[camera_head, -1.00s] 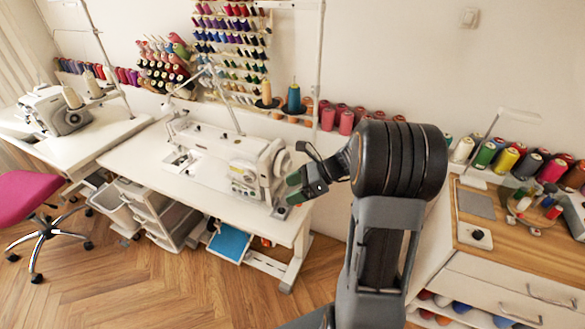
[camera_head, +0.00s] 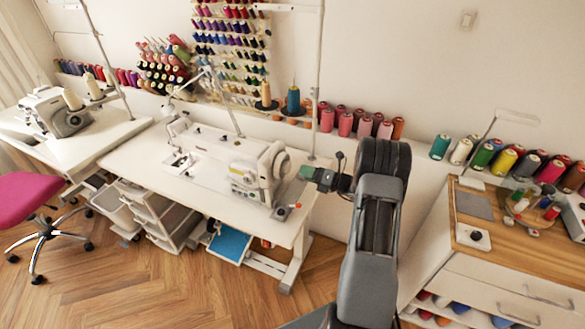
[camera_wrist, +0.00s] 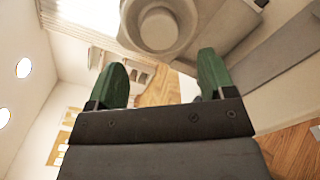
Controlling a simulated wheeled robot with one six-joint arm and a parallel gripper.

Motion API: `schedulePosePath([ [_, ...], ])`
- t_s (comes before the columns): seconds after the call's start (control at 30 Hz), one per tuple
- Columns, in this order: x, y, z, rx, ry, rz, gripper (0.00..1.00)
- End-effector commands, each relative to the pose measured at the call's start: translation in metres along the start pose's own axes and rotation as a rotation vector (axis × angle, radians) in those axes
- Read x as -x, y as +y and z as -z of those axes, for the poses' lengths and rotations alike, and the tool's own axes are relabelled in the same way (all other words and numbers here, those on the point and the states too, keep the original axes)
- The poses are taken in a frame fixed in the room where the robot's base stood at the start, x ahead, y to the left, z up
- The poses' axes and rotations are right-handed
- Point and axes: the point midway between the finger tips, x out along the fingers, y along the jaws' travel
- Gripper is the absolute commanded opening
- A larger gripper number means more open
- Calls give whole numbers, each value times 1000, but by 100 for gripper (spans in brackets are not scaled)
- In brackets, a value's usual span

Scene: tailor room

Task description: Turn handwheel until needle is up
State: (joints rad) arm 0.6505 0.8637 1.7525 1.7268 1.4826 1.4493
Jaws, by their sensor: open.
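The white sewing machine (camera_head: 235,165) stands on the middle table. Its round handwheel (camera_head: 282,164) is at the machine's right end. In the wrist view the handwheel (camera_wrist: 158,25) is a pale ringed disc at the top centre, beyond the fingertips. My gripper (camera_head: 303,172) points left at the handwheel, just to its right, with a small gap seeming to separate them. In the wrist view my gripper (camera_wrist: 161,62) has its two green fingers spread wide with nothing between them. The needle is at the machine's left end and too small to make out, so its height cannot be told.
The white table (camera_head: 150,160) carries the machine, and a small red-tipped part (camera_head: 297,206) sits near its right edge. Thread cones (camera_head: 356,122) line the wall behind. A wooden-topped cabinet (camera_head: 500,240) stands at the right. A thread-stand pole (camera_head: 318,80) rises behind my gripper.

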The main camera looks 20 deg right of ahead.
Motion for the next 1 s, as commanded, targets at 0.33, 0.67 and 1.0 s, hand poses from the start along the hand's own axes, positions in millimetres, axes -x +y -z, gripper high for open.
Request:
schedulePosePath([
  [0.33, -51, 1, 0, 1, 3, -1, 76],
  [0.67, -63, 0, 1, 1, 2, 1, 76],
  [1.0, -62, 0, 1, 1, 2, 1, 62],
])
